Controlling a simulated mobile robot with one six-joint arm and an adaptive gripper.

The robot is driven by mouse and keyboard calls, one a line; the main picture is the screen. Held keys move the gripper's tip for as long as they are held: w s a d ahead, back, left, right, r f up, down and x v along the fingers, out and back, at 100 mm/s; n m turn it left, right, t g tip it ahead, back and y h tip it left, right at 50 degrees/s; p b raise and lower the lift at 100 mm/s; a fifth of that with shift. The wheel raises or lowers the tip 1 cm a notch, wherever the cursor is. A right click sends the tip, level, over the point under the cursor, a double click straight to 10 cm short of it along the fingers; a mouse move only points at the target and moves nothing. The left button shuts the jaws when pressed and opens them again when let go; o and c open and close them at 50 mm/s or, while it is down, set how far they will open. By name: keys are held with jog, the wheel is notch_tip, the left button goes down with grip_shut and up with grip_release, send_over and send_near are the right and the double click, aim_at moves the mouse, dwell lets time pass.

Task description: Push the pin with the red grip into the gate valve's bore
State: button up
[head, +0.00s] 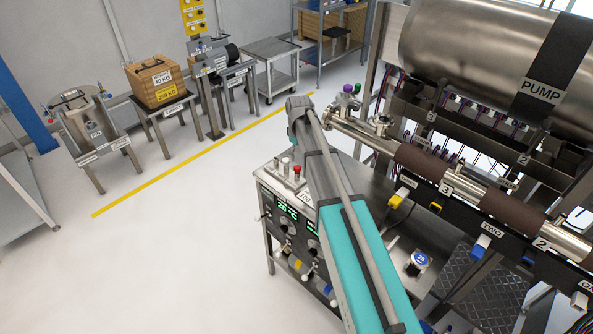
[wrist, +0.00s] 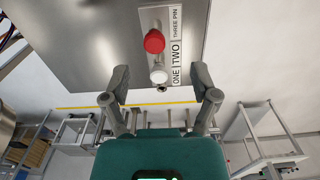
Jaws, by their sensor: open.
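The pin with the red grip (wrist: 154,41) stands on a steel top beside a label strip reading ONE, TWO, THREE PIN; its red top also shows in the head view (head: 297,169). A white-topped pin (wrist: 158,75) stands next to it. My gripper (wrist: 159,73) is open and empty in the wrist view, its fingertips to either side of the white-topped pin, with the red grip beyond them. I cannot tell whether the fingers touch anything. In the head view my arm hides the gripper. I cannot make out the gate valve's bore for certain.
A steel pipe line with flanges (head: 350,130) and brown sleeves (head: 420,163) runs right of my arm. Purple and green knobs stand behind it. A control panel (head: 285,215) fronts the bench. Open floor (head: 170,260) lies to the left.

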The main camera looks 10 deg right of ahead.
aim_at(297, 167)
jog(key=shift+w+r, duration=0.1)
jog(key=shift+w, duration=0.8)
notch_tip(297, 167, down, 9)
jog(key=b, duration=0.9)
dwell(1.0)
grip_shut()
jog(key=shift+r, duration=0.2)
